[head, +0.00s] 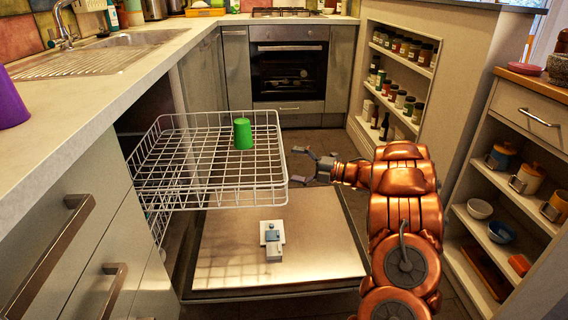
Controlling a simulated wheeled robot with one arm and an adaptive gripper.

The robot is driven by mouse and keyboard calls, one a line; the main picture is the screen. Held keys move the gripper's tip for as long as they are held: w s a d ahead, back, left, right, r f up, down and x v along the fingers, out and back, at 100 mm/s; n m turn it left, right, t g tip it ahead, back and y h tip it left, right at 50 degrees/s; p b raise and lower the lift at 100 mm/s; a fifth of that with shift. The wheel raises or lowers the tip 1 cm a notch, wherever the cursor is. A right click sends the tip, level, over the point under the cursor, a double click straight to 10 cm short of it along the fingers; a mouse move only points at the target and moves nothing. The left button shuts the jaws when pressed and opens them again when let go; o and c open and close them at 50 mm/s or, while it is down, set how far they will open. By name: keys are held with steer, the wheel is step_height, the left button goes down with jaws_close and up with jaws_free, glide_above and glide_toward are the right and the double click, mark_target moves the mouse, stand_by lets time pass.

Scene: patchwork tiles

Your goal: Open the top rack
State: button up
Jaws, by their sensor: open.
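The top rack (165,159) is a white wire dishwasher basket at the left middle. It extends out of the cabinet opening, over the lowered dishwasher door (320,235). A green cup (242,133) stands upside down in the rack, towards its right back. Part of the lower rack (157,222) shows beneath, inside the opening.
A counter (100,85) with a sink and a purple cup (10,100) runs along the left. An oven (290,75) is at the back. Open shelves with jars (400,75) and a shelf unit with mugs and bowls (515,190) stand on the right.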

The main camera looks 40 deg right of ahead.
steer(key=v, duration=0.7)
steer(key=shift+s, duration=0.2)
steer(key=shift+w+d+r, duration=0.1)
steer(key=shift+d+r, duration=0.05)
